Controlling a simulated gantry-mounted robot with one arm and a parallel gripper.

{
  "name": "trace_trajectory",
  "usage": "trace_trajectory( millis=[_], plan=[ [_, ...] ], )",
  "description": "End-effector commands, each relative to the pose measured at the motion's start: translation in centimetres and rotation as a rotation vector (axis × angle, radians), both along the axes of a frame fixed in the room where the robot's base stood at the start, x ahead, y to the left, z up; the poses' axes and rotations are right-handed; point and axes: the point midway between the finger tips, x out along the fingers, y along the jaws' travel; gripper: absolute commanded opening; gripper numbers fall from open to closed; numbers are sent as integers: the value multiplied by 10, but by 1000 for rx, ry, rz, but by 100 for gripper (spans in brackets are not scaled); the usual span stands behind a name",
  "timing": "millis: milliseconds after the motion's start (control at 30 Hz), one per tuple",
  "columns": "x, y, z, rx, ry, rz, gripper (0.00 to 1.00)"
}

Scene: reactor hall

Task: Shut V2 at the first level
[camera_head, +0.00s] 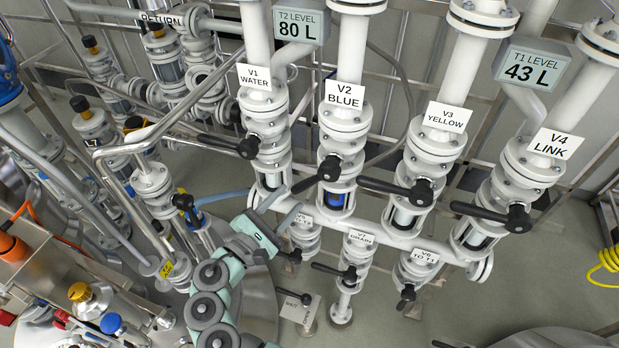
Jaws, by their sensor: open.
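The V2 valve (346,125) is a white flanged valve on a vertical pipe, under a label reading V2 BLUE (343,95). Its black lever (312,178) points left and slightly down from its hub. A sight glass with blue in it (336,198) shows below the lever. My gripper (276,203) is open at the end of my teal arm, below and left of the lever's tip. The fingers look close to the lever's tip, but I cannot tell the gap in depth. Nothing shows between them. The T2 display (299,26) reads 80 L.
V1 (264,108) stands close on the left, its lever pointing left. V3 (436,145) and V4 (533,165) stand to the right, levers also pointing left. The T1 display (531,65) reads 43 L. Lower drain valves, including V7 (357,252), sit below a horizontal pipe.

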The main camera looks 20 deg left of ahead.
Motion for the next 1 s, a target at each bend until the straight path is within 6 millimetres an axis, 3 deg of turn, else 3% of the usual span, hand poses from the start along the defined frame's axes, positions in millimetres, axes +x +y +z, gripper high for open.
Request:
trace_trajectory(
  millis=[200, 500, 1000],
  plan=[
    [40, -13, 2, -3, 0, -9, 42],
    [76, -19, 2, 0, -1, -5, 42],
    [86, -21, 0, -2, 0, -1, 41]
  ],
)
